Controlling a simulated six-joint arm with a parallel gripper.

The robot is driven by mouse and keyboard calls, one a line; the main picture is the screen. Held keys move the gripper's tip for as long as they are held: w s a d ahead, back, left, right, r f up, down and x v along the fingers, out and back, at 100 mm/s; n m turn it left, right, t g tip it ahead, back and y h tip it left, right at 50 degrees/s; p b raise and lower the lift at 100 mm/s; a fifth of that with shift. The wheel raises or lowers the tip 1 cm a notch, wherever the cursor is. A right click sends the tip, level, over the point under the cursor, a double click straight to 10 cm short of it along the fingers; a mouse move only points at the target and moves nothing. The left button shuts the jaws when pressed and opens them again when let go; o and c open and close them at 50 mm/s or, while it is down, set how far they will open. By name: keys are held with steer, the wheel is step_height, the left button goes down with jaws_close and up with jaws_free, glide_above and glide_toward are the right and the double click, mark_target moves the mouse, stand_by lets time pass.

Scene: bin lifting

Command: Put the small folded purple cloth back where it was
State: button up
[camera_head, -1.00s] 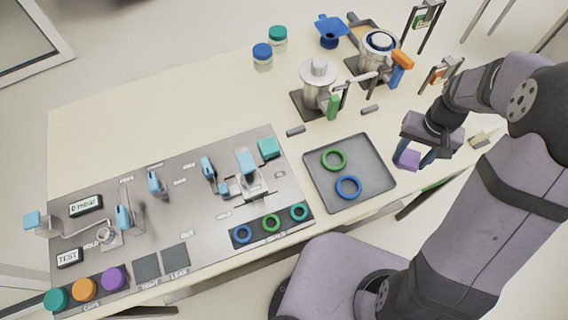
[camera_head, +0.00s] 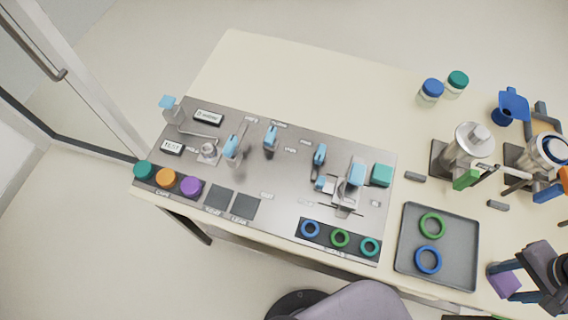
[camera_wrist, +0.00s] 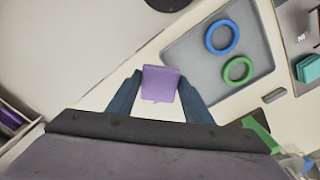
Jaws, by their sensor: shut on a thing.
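The small folded purple cloth (camera_wrist: 160,83) is gripped between the two dark blue fingers of my gripper (camera_wrist: 160,92) in the wrist view. In the head view the purple cloth (camera_head: 503,281) shows at the lower right, with my gripper (camera_head: 512,280) shut on it. Both are just right of the grey tray's right edge, over the cream table. Whether the cloth touches the table is not clear.
The grey tray (camera_head: 408,262) holds a green ring (camera_head: 432,225) and a blue ring (camera_head: 428,260). Metal fixtures (camera_head: 468,150) stand behind it. The metal panel (camera_head: 285,190) lies left. Two lidded jars (camera_head: 431,91) stand at the back.

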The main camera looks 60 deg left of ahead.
steer(key=shift+a, duration=0.1)
steer(key=s+a+r+n, duration=0.1)
steer(key=a+r+n, duration=0.15)
steer(key=a, duration=0.85)
steer(key=a+r+n, duration=0.2)
steer(key=a+n, duration=0.1)
steer(key=a, duration=0.8)
steer(key=s+a+r+n, duration=0.3)
steer(key=s+a+n, duration=0.2)
steer(key=s+a, duration=0.8)
steer(key=n+b, duration=0.5)
steer(key=n, duration=0.3)
glide_above(280, 222)
step_height(280, 222, down, 7)
steer(key=shift+m, duration=0.25)
steer(key=shift+f+p, duration=1.15)
steer(key=shift+f, duration=3.6)
steer(key=shift+f, duration=0.1)
